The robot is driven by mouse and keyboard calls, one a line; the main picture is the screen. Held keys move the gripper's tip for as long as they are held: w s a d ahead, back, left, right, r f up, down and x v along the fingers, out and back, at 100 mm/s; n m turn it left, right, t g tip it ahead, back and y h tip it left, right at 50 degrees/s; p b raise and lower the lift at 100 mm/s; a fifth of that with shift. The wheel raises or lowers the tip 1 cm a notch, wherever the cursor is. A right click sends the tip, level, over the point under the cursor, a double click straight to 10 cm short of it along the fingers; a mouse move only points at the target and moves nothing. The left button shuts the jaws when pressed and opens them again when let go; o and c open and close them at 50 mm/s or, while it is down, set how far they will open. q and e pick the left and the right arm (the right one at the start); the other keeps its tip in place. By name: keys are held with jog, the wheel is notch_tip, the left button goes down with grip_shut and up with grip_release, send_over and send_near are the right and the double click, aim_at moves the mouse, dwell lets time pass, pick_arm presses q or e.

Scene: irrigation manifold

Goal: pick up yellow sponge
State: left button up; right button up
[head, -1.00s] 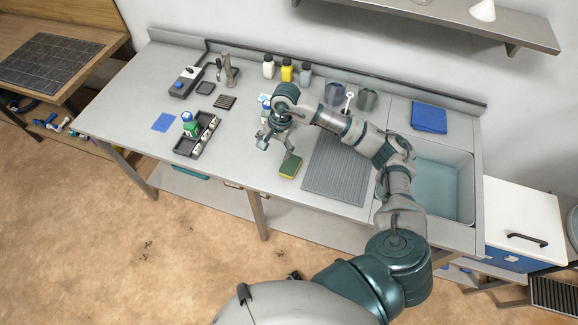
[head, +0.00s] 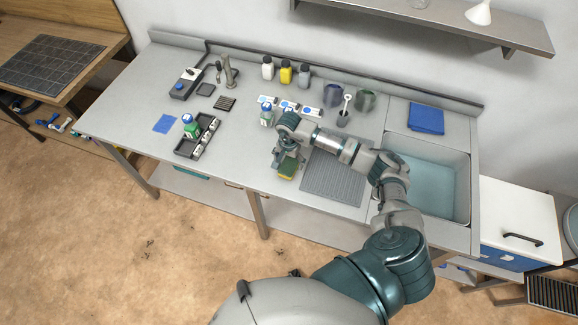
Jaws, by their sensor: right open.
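The yellow sponge (head: 287,172), with a dark green top, lies on the grey counter near its front edge, left of the ribbed drain mat. My right gripper (head: 284,160) is open and points down right at the sponge, covering its far part. Whether the fingers touch the sponge or only stand over it I cannot tell. My left gripper is not in view.
The ribbed mat (head: 333,172) and the sink basin (head: 433,186) lie to the right. A bottle with a blue cap (head: 266,115) and white labelled cards stand behind the gripper. A black tray (head: 197,136) is on the left. The counter between tray and sponge is clear.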

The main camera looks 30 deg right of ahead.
aim_at(289, 165)
jog(key=f, duration=0.3)
jog(key=shift+w+d+f+p, duration=0.1)
jog(key=shift+d+f+p, duration=0.25)
jog(key=shift+a+f, duration=0.1)
jog(key=shift+a, duration=0.35)
jog(key=c, duration=0.8)
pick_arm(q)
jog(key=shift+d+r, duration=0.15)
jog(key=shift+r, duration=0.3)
pick_arm(e)
jog(key=shift+d, duration=0.25)
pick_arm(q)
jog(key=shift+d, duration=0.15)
pick_arm(e)
jog(key=shift+r, duration=0.2)
